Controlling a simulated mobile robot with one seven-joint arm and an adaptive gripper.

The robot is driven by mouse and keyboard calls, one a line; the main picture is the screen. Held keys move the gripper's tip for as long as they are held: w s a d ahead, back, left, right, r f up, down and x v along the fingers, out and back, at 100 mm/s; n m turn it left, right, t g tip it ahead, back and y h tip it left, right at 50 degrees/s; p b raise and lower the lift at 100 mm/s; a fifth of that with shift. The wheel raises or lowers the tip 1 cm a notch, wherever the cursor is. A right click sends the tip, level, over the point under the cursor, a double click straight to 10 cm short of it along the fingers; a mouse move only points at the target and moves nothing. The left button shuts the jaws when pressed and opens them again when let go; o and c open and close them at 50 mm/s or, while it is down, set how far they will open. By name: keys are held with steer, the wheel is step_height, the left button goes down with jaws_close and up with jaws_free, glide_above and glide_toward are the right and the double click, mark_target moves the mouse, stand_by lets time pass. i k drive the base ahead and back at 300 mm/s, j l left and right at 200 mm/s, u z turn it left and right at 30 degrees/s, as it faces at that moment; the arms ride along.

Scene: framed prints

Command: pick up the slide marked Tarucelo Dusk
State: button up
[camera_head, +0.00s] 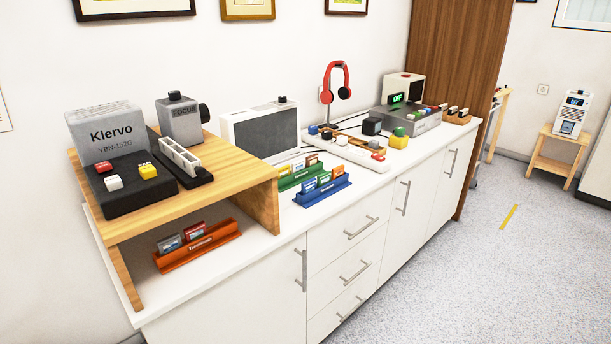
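I cannot tell which slide is Tarucelo Dusk; the slide markings are too small to read. A grey slide (170,244) and a red slide (194,231) stand in an orange rack (222,240) under the wooden riser. A green rack (289,183) on the counter holds several small slides. My gripper is not in view.
The wooden riser (235,162) carries a grey Klervo device (108,137) and a grey focus unit (180,121). A white boxy device (262,129), red headphones (337,82) and other equipment stand along the white counter (255,252). The floor (460,270) in front is clear.

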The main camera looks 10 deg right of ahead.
mark_target(338, 171)
steer(key=i+l+u, duration=0.1)
steer(key=l+u, duration=0.2)
steer(key=i+l+u, duration=0.1)
steer(key=l+u, duration=0.45)
steer(key=i+l+u, duration=0.15)
steer(key=l, duration=0.5)
steer(key=l+u, duration=0.15)
steer(key=l, duration=0.45)
steer(key=l+u, duration=0.1)
steer(key=l, duration=1.6)
steer(key=k+l, duration=0.1)
steer(key=l, duration=1.6)
steer(key=i+u, duration=0.05)
